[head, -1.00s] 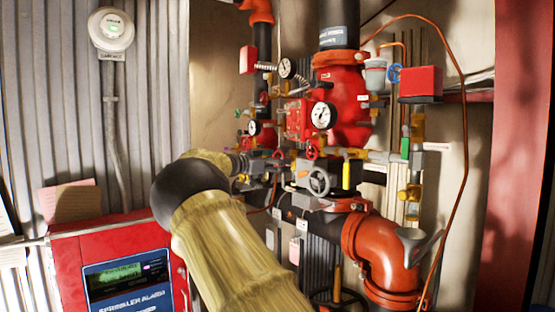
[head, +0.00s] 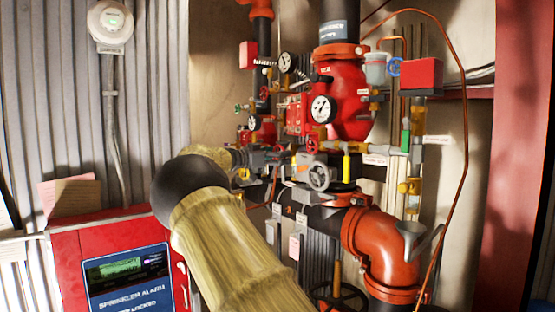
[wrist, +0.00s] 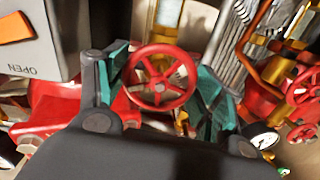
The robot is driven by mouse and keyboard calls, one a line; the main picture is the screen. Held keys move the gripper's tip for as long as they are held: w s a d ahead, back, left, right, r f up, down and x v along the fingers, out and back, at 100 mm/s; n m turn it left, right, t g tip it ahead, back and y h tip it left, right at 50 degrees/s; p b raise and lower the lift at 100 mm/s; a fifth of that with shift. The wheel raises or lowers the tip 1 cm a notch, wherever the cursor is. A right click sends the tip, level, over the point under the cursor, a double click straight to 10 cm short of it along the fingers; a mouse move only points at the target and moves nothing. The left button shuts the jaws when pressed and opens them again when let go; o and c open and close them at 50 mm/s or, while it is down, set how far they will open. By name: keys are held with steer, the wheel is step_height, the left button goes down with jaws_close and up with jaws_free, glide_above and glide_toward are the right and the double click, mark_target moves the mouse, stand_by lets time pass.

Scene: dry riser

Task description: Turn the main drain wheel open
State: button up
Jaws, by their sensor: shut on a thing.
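A red spoked wheel (wrist: 160,78) sits between the two fingers of my gripper (wrist: 163,85) in the wrist view. The dark and green finger pads press against its left and right rims, and my gripper is shut on it. I take it as the main drain wheel; no label on it can be read. In the head view my arm reaches into the left side of the valve group, and the held wheel cannot be made out there.
A grey box (wrist: 36,40) marked OPEN is close to my left finger in the wrist view. Another red wheel (wrist: 303,90) and a gauge (wrist: 264,137) are at right.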

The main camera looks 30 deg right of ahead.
steer(key=n+b, duration=0.2)
steer(key=n, duration=0.1)
steer(key=shift+f, duration=0.15)
steer(key=n, duration=0.2)
steer(key=n+b, duration=0.1)
steer(key=n, duration=0.1)
steer(key=shift+r+n, duration=0.2)
steer(key=shift+n, duration=0.2)
steer(key=n, duration=0.4)
steer(key=shift+r+p, duration=0.1)
steer(key=shift+p, duration=0.2)
steer(key=n+p, duration=0.1)
steer(key=n, duration=0.4)
steer(key=shift+p, duration=0.3)
steer(key=n+p, duration=0.2)
steer(key=n, duration=0.2)
steer(key=shift+r+n, duration=0.1)
steer(key=shift+n, duration=0.2)
steer(key=n+p, duration=0.3)
steer(key=n, duration=0.2)
steer(key=shift+p, duration=0.35)
steer(key=n+p, duration=0.2)
steer(key=n, duration=0.2)
steer(key=shift+n+p, duration=0.4)
steer(key=shift+f+n+p, duration=0.25)
steer(key=shift+n+p, duration=0.35)
steer(key=shift+n, duration=1.2)
